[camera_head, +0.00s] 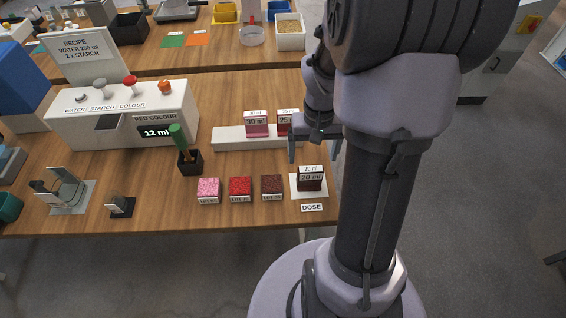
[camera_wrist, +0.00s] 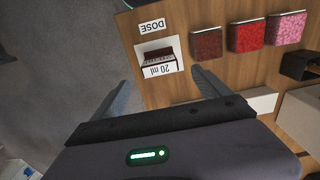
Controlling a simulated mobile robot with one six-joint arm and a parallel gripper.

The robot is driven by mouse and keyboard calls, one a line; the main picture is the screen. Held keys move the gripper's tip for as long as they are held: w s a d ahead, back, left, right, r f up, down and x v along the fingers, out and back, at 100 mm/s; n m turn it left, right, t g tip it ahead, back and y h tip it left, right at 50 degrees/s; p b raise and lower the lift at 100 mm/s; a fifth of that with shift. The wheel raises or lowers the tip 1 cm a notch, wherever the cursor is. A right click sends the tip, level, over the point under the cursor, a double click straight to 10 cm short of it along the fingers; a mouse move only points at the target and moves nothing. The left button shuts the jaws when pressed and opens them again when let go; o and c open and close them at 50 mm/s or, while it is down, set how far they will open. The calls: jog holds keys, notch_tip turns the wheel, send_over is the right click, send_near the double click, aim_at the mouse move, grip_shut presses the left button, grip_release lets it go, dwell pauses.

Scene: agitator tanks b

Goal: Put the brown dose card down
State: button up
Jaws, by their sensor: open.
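The brown dose card (camera_head: 311,184), with a white label reading 20 ml, stands upright on the white DOSE pad (camera_head: 296,190) near the table's front edge. In the wrist view the brown dose card (camera_wrist: 160,62) shows upside down on its pad, beyond and between my fingertips. My gripper (camera_head: 314,152) is open and empty, above and behind the card in the head view. In the wrist view my gripper (camera_wrist: 160,80) has both fingers spread with nothing between them, apart from the card.
Brown (camera_head: 272,187), red (camera_head: 240,188) and pink (camera_head: 208,190) blocks stand left of the pad. A white rack (camera_head: 228,140) behind holds pink and red cards. A dispenser (camera_head: 120,115) reading 12 ml and a green-handled tool (camera_head: 178,137) stand further left.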

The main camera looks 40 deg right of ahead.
jog(key=a+r+n+t, duration=0.1)
jog(key=a+r+t, duration=0.2)
jog(key=a+r, duration=0.85)
jog(key=s+a+r+t+y+b, duration=0.1)
jog(key=s+a, duration=0.2)
jog(key=a, duration=0.3)
jog(key=s+a+r+n+t+y+b, duration=0.1)
jog(key=s+a+b, duration=0.1)
jog(key=s+a, duration=0.2)
jog(key=shift+a+r+t+b, duration=0.3)
jog(key=shift+a+r+t, duration=0.1)
jog(key=shift+a, duration=0.85)
